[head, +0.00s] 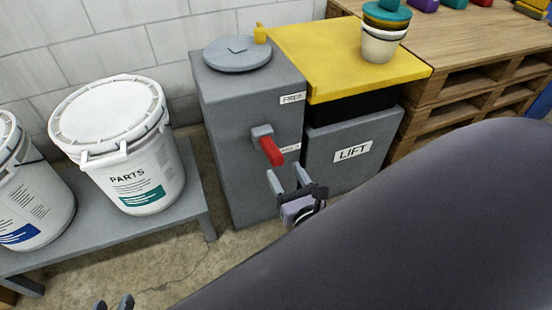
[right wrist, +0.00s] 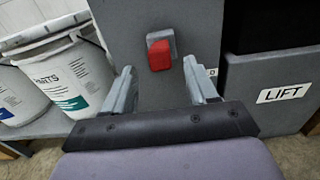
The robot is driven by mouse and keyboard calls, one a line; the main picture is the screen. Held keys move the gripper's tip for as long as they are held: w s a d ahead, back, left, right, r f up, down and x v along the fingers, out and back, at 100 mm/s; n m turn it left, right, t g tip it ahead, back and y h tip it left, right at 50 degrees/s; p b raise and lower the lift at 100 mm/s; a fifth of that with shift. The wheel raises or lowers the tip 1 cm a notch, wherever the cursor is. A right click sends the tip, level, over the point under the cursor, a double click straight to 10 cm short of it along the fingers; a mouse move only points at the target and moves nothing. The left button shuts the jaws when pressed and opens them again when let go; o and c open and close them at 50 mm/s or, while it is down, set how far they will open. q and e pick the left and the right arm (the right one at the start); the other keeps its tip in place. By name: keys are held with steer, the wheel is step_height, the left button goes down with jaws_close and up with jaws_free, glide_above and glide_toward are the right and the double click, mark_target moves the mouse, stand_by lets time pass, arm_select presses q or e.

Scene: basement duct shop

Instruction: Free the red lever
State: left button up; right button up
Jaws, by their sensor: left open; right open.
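The red lever (head: 271,151) sticks out from a grey mount on the front of the grey cabinet (head: 235,160). It slants down to the right, beside a lower label that it partly hides. A higher label (head: 292,98) seems to read FREE. In the right wrist view the lever (right wrist: 160,56) stands ahead, between the fingers' lines. My right gripper (head: 289,180) is open and empty, just below and in front of the lever, apart from it. My left gripper (head: 113,304) shows only its fingertips at the bottom edge, open, far from the lever.
A grey LIFT bin (head: 336,172) under a yellow top (head: 330,50) stands right of the cabinet. A white PARTS bucket (head: 125,150) sits on a grey bench (head: 150,225) at left. A wooden pallet stack (head: 470,45) is at right. My dark arm covers the lower right.

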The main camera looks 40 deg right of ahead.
mark_target(279, 162)
steer(key=x, duration=0.6)
steer(key=shift+w+b, duration=0.3)
steer(key=shift+b, duration=0.05)
